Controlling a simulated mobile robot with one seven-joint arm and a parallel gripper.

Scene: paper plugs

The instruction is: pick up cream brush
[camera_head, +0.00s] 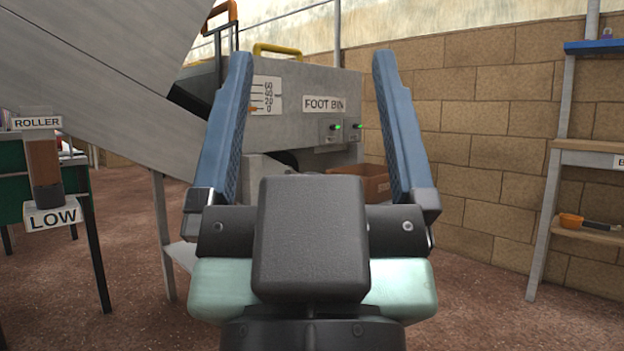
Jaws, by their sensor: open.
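My gripper (312,58) is open, with its two blue fingers spread wide and pointing up and forward in the middle of the head camera view. Nothing is between the fingers. I cannot make out a cream brush in this view. An orange tool with a dark part (571,221) lies on a lower wooden shelf at the right, well apart from my gripper; I cannot tell what it is.
A sloping grey panel (90,60) fills the upper left. A shelf rack (547,215) stands at the right by a block wall (480,150). Brown floor (490,310) is open at front right.

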